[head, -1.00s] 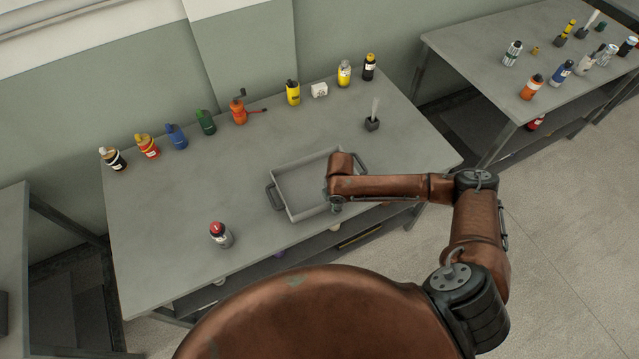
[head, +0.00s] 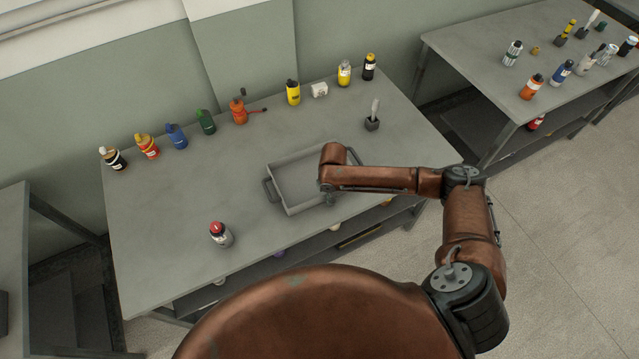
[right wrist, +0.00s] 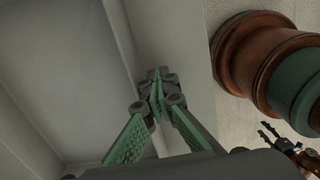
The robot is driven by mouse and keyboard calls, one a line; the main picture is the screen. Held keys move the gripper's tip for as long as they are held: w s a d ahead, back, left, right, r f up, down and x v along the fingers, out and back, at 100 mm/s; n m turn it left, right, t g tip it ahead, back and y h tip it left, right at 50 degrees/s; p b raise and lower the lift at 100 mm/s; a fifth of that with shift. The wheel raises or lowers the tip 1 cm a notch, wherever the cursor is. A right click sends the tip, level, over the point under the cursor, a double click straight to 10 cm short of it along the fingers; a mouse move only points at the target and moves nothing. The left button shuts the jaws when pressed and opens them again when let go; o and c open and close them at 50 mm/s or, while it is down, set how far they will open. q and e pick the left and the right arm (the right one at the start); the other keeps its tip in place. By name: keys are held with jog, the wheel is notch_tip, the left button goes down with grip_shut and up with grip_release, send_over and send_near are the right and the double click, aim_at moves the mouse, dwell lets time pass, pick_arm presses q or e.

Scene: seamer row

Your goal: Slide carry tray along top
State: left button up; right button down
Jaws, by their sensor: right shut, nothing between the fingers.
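The grey carry tray (head: 283,206) is a shallow, empty box with dark handles at its left and right ends. It sits on the workbench top near the front edge. My right gripper (head: 329,200) points down at the tray's front right part, partly hidden by its own wrist. In the right wrist view the right gripper (right wrist: 157,92) is shut and empty beside the tray wall (right wrist: 128,50). I cannot tell whether it touches the wall. Small green-tipped fingers at the lower right of that view look like my left gripper (right wrist: 285,142), too small to judge. It is not in the head view.
A red-capped bottle (head: 221,234) stands left of the tray on the workbench (head: 180,200). Several bottles and a red grinder (head: 239,111) line the back edge. A dark holder (head: 372,124) stands behind right. The bench between tray and back row is clear.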

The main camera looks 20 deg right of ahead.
aim_at(313, 176)
jog(key=shift+w, duration=0.25)
jog(key=shift+w+a+b, duration=0.15)
jog(key=shift+w, duration=0.85)
jog(key=shift+w+a+b, duration=0.1)
jog(key=shift+w+b, duration=0.05)
jog(key=shift+w, duration=0.8)
jog(key=shift+w+a+b, duration=0.15)
jog(key=shift+w+b, duration=0.2)
jog(key=shift+w, duration=0.65)
jog(key=shift+w+a+b, duration=0.1)
jog(key=shift+w+b, duration=0.2)
jog(key=shift+w, duration=0.65)
